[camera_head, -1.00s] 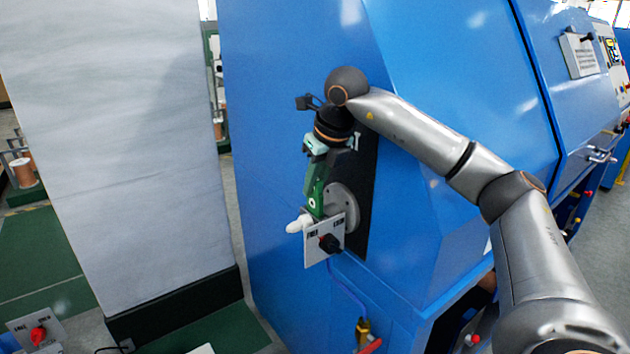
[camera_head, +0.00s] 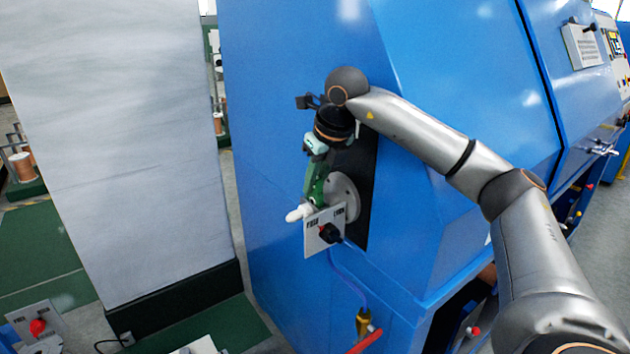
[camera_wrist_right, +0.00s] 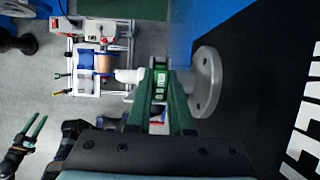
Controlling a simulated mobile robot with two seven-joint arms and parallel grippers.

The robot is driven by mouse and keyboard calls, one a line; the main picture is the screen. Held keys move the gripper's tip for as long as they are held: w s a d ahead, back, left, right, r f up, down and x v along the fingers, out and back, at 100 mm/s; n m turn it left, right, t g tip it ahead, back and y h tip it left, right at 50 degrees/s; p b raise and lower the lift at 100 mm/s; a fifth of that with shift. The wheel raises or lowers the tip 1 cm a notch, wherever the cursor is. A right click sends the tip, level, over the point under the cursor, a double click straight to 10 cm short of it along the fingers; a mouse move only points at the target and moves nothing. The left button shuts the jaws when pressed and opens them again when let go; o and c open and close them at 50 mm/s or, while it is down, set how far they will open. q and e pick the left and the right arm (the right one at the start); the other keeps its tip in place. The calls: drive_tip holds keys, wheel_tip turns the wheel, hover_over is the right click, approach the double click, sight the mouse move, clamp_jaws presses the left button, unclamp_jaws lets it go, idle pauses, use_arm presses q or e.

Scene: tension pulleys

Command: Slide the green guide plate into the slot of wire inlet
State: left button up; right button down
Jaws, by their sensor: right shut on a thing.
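My right gripper (camera_head: 317,172) is shut on the green guide plate, pointing down along the blue machine's face. In the right wrist view the green plate (camera_wrist_right: 160,84) shows between the dark green fingertips. The wire inlet is a grey round flange (camera_head: 343,196) with a white nozzle (camera_head: 298,213) at its left. In the wrist view the plate is between the white nozzle (camera_wrist_right: 128,75) and the flange (camera_wrist_right: 207,82). The slot is hidden, so I cannot tell how deep the plate sits. My left gripper (camera_wrist_right: 36,126) shows low left in the wrist view, its green fingers apart.
A switch plate with a black knob (camera_head: 326,232) hangs just below the inlet. A blue cable (camera_head: 348,288) runs down from it. The blue machine (camera_head: 280,90) fills the middle. A tall pale cabinet (camera_head: 110,150) stands left, leaving a gap between.

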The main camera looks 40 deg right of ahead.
drive_tip(key=shift+f, duration=0.1)
idle(0.6)
drive_tip(key=shift+s+a+f+b, duration=0.1)
drive_tip(key=shift+f+b, duration=0.45)
drive_tip(key=shift+f, duration=0.45)
drive_tip(key=shift+a+f, duration=0.1)
drive_tip(key=shift+f, duration=0.05)
drive_tip(key=c, duration=0.7)
unclamp_jaws()
drive_tip(key=shift+c, duration=0.2)
